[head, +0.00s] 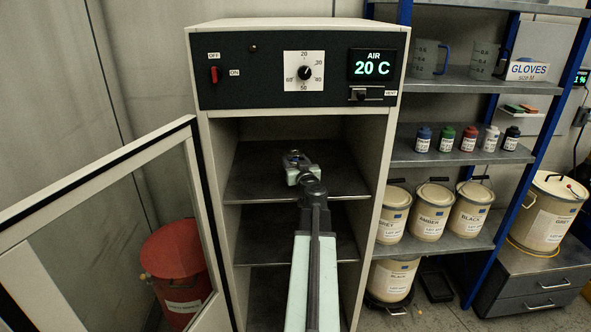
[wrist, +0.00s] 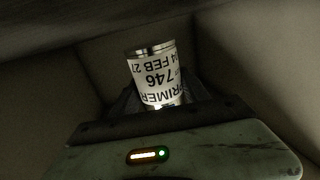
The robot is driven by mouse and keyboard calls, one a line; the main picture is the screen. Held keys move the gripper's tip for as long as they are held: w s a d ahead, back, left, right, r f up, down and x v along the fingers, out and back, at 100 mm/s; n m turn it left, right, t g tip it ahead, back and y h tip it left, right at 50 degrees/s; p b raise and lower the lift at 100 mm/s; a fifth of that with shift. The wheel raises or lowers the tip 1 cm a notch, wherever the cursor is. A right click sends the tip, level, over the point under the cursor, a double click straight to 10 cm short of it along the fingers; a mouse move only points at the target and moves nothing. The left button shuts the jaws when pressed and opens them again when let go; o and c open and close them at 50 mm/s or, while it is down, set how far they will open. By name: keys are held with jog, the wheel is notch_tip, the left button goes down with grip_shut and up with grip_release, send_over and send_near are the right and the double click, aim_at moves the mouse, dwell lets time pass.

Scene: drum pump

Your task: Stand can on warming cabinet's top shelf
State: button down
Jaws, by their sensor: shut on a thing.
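The warming cabinet (head: 198,150) stands in front of me with its glass door (head: 110,205) swung open to the left. Its top shelf (head: 345,185) is a dark, bare plate. My arm reaches into the upper compartment, and my gripper (head: 295,160) is over the top shelf. In the wrist view my gripper (wrist: 158,104) is shut on a small metal can (wrist: 155,75) with a white label. The label reads PRIMER 746 and appears upside down. In the head view the can is mostly hidden by my gripper. I cannot tell whether its base touches the shelf.
The cabinet's side walls (head: 365,150) are close on both sides of my arm. Lower shelves (head: 345,245) look empty. A red bin (head: 175,270) stands behind the door. A blue rack (head: 460,155) at right holds jugs, small bottles and paint tins.

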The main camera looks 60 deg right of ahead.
jog(key=f+b, duration=0.2)
jog(key=f, duration=0.1)
jog(key=shift+s+d+f+b, duration=0.2)
jog(key=shift+f+b, duration=0.05)
jog(key=shift+b, duration=0.1)
jog(key=shift+r, duration=0.2)
jog(key=shift+f, duration=0.15)
jog(key=c, duration=0.6)
grip_release()
jog(key=shift+o, duration=0.2)
